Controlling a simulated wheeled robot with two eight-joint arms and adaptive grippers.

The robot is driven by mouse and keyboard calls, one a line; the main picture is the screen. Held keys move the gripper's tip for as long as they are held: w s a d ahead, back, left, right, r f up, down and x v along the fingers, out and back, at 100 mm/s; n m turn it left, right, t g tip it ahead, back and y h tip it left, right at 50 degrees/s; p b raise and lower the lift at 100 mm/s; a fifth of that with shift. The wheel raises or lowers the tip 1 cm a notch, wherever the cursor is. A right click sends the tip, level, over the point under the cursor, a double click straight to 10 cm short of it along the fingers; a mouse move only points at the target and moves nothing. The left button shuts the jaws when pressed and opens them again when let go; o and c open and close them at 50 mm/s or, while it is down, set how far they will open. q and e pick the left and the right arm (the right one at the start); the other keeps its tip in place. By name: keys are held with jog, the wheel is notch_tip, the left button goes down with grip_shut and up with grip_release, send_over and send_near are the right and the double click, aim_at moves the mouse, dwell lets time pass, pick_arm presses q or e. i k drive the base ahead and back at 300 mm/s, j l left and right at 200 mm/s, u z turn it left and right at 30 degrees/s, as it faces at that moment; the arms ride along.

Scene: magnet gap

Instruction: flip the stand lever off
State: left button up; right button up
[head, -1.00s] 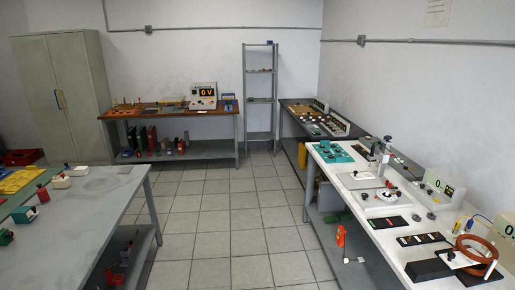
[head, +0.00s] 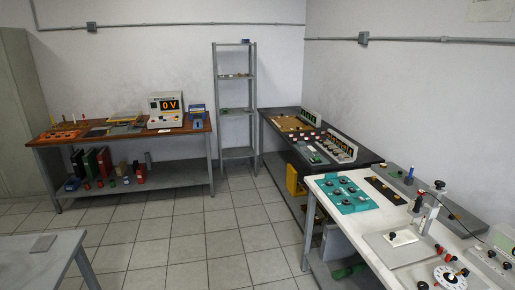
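On the white bench (head: 326,181) at the right stands a small upright apparatus with a light post (head: 430,218) and a dark knob (head: 439,185) on top. A red-tipped piece (head: 420,194) stands beside it. A grey plate (head: 400,247) with a white card lies in front of the post. I cannot tell which part is the stand lever or how it is set; the parts are small here. Neither of my grippers is in view.
A teal board (head: 346,203) and a white dial (head: 449,279) lie on the white bench. A black bench (head: 372,157) stands behind it. A wooden-topped table (head: 185,127) with a lit meter (head: 166,109) and a grey shelf (head: 237,152) stand farther back. Tiled floor is clear in the middle.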

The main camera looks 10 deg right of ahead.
aim_at(440, 249)
jog(key=i+z, duration=0.5)
jog(key=i+j+z, duration=0.3)
jog(key=i+z, duration=0.15)
jog(key=i+j+z, duration=0.15)
jog(key=i+z, duration=0.3)
jog(key=i+j+z, duration=0.3)
jog(key=z, duration=0.2)
